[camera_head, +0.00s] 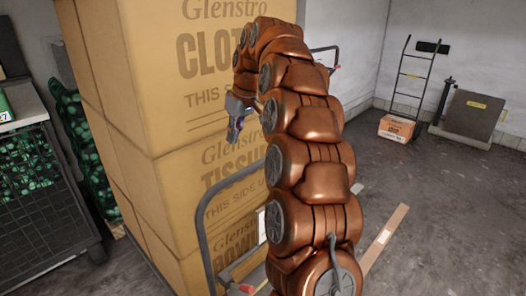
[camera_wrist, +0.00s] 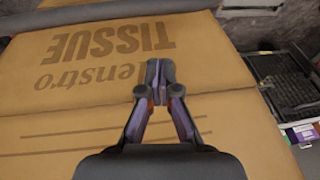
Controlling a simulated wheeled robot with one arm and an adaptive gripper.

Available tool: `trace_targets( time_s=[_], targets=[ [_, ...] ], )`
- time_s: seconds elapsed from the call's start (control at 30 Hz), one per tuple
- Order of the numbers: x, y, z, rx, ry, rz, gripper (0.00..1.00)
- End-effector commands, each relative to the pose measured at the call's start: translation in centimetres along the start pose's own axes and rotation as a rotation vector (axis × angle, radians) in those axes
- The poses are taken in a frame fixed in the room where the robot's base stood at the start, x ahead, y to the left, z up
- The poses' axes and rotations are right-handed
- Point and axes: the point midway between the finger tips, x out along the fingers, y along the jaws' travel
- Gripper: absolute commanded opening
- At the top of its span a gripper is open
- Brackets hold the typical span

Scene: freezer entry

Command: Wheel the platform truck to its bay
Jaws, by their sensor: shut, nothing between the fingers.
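The platform truck shows as a grey curved tube handle (camera_head: 205,237) at the lower middle of the head view, partly hidden by my arm. Its deck is mostly hidden. Large stacked cardboard boxes (camera_head: 160,110) rise behind the handle; I cannot tell whether they rest on the deck. My gripper (camera_head: 235,137) hangs above the handle in front of the boxes, fingers shut and empty. In the wrist view my gripper (camera_wrist: 160,68) points at the printed box face (camera_wrist: 70,100), and a grey tube (camera_wrist: 100,18) crosses beyond its tips. No clearly marked bay shows.
A hand truck (camera_head: 413,85) with a small carton (camera_head: 396,128) and a grey platform scale (camera_head: 470,115) stand by the back wall. A pale strip (camera_head: 384,238) lies on the floor right of my arm. A dark mesh cage (camera_head: 35,205) stands left. Floor at right is mostly clear.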

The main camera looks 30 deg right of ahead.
Motion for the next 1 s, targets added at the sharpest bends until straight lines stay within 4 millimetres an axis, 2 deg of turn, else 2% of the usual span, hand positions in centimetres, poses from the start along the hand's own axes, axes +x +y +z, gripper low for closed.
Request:
trace_targets(
  time_s=[0.03, 0.2, 0.43, 0.63, 0.87, 1.0],
  targets=[
    [0.2, 1.8, -0.6, 0.003, 0.012, 0.010, 0.00],
    [0.2, 7.0, -1.9, -0.001, 0.052, 0.049, 0.00],
    [0.3, 12.1, -2.2, -0.008, 0.080, 0.103, 0.00],
    [0.3, 13.8, -2.1, -0.012, 0.088, 0.124, 0.00],
    [0.9, 14.0, -2.1, -0.013, 0.089, 0.124, 0.00],
    [2.0, 14.1, -2.2, -0.013, 0.088, 0.123, 0.00]
  ],
)
